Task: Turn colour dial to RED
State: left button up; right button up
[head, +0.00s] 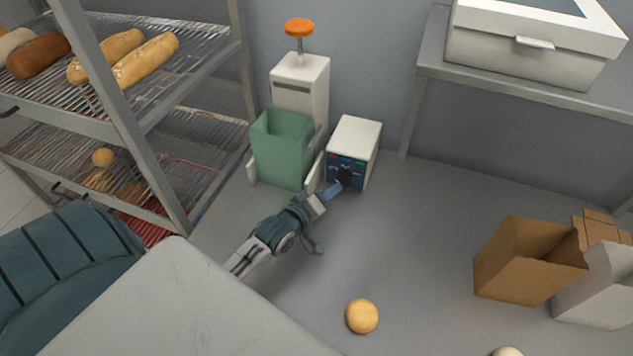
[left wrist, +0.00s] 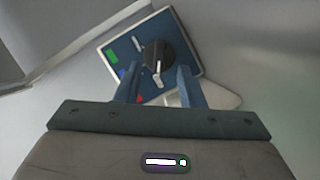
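The dial is a black round knob (left wrist: 158,58) on a blue panel (left wrist: 190,52) in the left wrist view. A white line shows on the knob's lower part. A green mark (left wrist: 112,55) and a blue mark (left wrist: 122,73) lie left of it; a red patch is partly hidden near the left finger. I cannot tell which colour the knob points to. In the head view the panel is on the front of a white box (head: 355,135). My left gripper (left wrist: 157,72) is open, its fingertips apart at either side of the knob's lower part; contact is unclear. My right gripper is not in view.
A green bin (head: 283,150) in a white stand with an orange knob (head: 299,28) is close left of the box. A bread rack (head: 120,90) stands at left. Paper bags (head: 525,262) are at right, and a round bun (head: 362,316) lies in front.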

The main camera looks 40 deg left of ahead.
pick_arm(q)
jog(key=v, duration=0.6)
jog(key=shift+s+r, duration=0.15)
jog(key=shift+s, duration=0.1)
dwell(0.3)
